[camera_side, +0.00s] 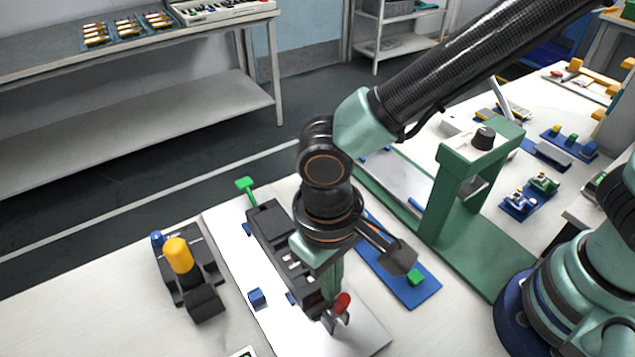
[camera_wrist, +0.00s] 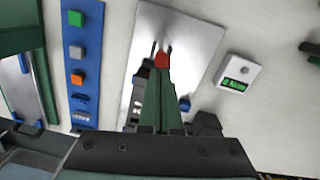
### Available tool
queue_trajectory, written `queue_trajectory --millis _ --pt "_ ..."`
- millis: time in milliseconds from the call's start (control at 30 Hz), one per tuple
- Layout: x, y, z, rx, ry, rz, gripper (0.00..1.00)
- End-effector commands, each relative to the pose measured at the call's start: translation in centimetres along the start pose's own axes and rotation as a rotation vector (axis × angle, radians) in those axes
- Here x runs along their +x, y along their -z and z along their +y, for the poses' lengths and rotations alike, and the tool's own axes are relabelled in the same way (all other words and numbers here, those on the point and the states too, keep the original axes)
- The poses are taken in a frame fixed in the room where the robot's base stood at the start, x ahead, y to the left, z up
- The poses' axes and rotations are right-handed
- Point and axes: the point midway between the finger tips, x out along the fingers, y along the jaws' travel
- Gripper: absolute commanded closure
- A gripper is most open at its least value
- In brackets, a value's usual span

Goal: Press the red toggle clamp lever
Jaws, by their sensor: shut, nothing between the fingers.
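The red toggle clamp lever (camera_side: 341,303) shows as a red knob at the near end of a black clamp fixture (camera_side: 268,226) on a silver plate (camera_side: 360,334). My gripper (camera_side: 329,290) points down over that end of the fixture, its green fingers shut and empty. In the wrist view the fingertips (camera_wrist: 161,76) lie right at the red knob (camera_wrist: 162,60), overlapping its lower edge. I cannot tell whether they touch it. The fingers hide part of the fixture (camera_wrist: 141,86) there.
A green lever (camera_side: 245,185) rises at the fixture's far end. A small blue block (camera_side: 257,298) is on the plate. A black fixture with a yellow knob (camera_side: 178,255) stands left. A blue button strip (camera_side: 425,291) and a green press frame (camera_side: 455,215) stand right.

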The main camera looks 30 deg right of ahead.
Motion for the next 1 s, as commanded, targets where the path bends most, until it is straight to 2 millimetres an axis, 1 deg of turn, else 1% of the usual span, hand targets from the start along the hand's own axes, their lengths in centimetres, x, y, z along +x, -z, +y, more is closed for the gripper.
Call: queue_trajectory --millis 567,767,1000 --pt "0.0 -0.9 -0.2 0.002 0.034 0.038 1.00" --pt "0.0 -1.9 -0.4 0.000 0.032 0.036 1.00" --pt "0.5 -3.8 -0.7 0.001 0.028 0.032 1.00"
